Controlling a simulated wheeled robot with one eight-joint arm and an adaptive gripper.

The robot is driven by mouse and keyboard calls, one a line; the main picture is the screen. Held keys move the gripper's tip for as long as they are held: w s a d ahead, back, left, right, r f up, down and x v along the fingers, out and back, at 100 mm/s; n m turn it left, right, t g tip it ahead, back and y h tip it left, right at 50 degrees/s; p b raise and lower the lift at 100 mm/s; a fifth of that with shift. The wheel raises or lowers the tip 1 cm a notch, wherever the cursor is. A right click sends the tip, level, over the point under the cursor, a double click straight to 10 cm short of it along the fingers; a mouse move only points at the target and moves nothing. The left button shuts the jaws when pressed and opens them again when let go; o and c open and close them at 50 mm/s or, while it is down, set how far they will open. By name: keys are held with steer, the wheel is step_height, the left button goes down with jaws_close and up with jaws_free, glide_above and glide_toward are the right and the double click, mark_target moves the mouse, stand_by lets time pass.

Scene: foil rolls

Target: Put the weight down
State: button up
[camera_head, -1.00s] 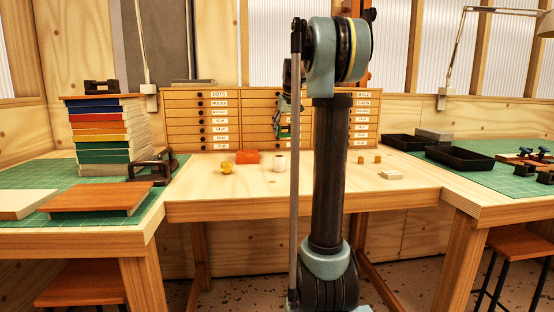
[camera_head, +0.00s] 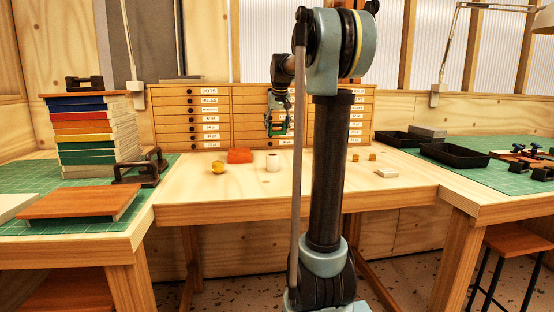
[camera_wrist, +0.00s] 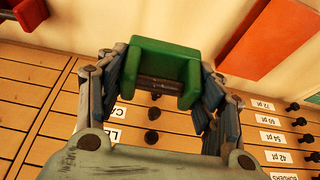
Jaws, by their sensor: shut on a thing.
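The weight's far side is hidden.
The drawer cabinet (camera_head: 175,120) is close behind. Black trays (camera_head: 453,155) lie right. Bare tabletop lies in front.

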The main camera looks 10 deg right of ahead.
steer(key=shift+s+f, duration=0.1)
steer(key=shift+f, duration=4.8)
steer(key=shift+f, duration=0.1)
steer(key=o, duration=1.5)
steer(key=v, duration=1.2)
steer(key=shift+s, duration=0.15)
